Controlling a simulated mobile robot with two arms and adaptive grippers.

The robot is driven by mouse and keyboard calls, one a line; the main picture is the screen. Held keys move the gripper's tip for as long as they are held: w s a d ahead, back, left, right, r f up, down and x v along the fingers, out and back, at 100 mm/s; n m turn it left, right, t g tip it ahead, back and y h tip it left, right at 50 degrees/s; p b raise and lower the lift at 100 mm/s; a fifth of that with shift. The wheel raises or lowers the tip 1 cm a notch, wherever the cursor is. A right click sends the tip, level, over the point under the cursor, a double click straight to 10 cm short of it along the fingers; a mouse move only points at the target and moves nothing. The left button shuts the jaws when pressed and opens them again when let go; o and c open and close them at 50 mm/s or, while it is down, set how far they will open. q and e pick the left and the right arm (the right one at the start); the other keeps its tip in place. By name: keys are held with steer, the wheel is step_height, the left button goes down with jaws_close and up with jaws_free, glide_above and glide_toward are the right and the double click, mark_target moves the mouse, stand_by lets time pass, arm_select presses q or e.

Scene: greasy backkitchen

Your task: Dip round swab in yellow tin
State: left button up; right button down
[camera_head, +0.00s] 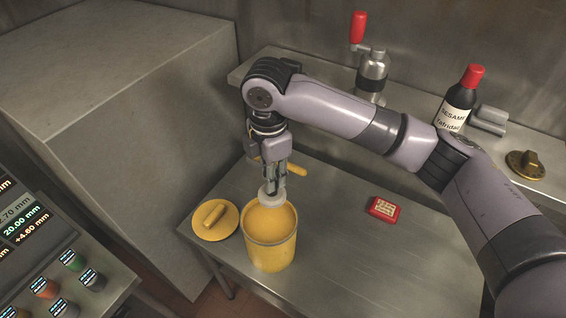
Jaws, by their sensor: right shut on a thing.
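The yellow tin (270,252) stands upright and open on the metal table, with yellow contents showing inside. My right gripper (272,186) points down above the tin and is shut on the round swab (271,200). The swab's pale round head shows at the tin's mouth, over its far side. I cannot tell whether the head touches the contents. Most of the swab is hidden by the fingers. My left gripper is not in view.
A yellow lid (228,227) with a bar handle lies left of the tin. A yellow rod (298,171) shows behind my gripper. A red box (383,209) lies to the right. A sesame bottle (458,103) and a metal canister (372,75) stand on the back shelf.

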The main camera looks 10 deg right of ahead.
mark_target(275, 198)
steer(key=shift+s+d+f, duration=0.1)
steer(key=shift+s+f, duration=0.2)
steer(key=shift+f, duration=0.1)
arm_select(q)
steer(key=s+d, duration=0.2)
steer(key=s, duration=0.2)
arm_select(e)
steer(key=shift+s+f, duration=0.1)
steer(key=shift+f, duration=0.25)
steer(key=f+b, duration=0.6)
steer(key=f, duration=0.1)
steer(key=shift+w, duration=0.2)
steer(key=shift+f+b, duration=0.5)
steer(key=shift+b, duration=0.15)
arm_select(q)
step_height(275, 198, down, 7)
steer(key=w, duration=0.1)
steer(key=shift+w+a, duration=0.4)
arm_select(e)
steer(key=shift+r, duration=0.1)
steer(key=shift+w+d+p, duration=0.1)
steer(key=shift+w+p, duration=0.05)
steer(key=shift+p, duration=0.15)
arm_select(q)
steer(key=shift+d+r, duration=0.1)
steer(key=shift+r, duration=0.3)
arm_select(e)
steer(key=shift+w+d, duration=0.2)
